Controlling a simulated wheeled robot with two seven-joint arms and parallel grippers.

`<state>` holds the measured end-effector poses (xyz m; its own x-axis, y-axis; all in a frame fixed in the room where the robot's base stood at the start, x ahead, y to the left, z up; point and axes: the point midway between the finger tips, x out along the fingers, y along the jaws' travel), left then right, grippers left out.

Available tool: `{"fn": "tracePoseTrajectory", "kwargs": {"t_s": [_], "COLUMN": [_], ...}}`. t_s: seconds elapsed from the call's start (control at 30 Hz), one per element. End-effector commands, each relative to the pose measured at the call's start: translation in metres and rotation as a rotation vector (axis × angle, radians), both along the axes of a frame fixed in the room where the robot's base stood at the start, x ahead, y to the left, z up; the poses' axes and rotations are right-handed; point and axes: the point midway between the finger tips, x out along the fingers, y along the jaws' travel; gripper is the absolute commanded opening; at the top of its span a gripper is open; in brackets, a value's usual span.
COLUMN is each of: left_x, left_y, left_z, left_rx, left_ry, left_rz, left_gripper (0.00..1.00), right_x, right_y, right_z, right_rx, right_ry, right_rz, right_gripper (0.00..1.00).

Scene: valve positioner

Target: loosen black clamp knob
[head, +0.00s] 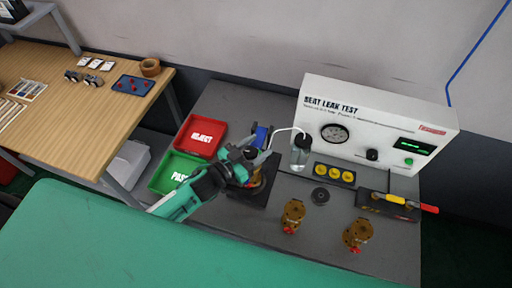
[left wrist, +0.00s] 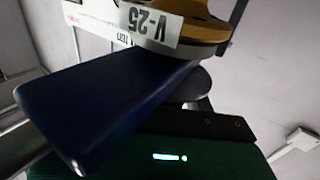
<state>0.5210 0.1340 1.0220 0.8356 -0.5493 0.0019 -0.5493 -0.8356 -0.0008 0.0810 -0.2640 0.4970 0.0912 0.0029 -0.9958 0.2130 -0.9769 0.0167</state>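My left gripper (head: 246,168) is at the clamp fixture (head: 247,193), a black base on the grey bench, and covers much of it. A brass valve (head: 258,181) shows partly behind the gripper. In the left wrist view the valve body (left wrist: 195,12) fills the top, with a white V-25 label. A dark rounded part (left wrist: 197,82) on a grey stem sits below it; it may be the black clamp knob, but I cannot be sure. A dark blue bar crosses in front of it. The fingertips are not clear, so their opening cannot be told. My right gripper is not in view.
The white leak tester (head: 375,125) stands at the back. Red (head: 200,136) and green (head: 176,170) trays lie to the left. A clear bottle (head: 300,152) stands behind the fixture.

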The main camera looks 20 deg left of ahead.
Motion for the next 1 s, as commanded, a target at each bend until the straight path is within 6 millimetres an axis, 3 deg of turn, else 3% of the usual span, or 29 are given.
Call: {"fn": "tracePoseTrajectory", "kwargs": {"t_s": [0.47, 1.0], "left_x": [-0.009, -0.085], "left_y": [0.006, 0.056], "left_z": [-0.003, -0.005], "left_rx": [0.001, 0.001], "left_ry": [0.002, 0.004], "left_rz": [0.000, 0.000], "left_gripper": [0.60, 0.60], "right_x": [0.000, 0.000], "right_y": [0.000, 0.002], "right_z": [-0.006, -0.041], "right_rx": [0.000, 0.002], "right_ry": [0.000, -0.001], "right_rz": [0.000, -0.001], "right_gripper": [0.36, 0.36]}}
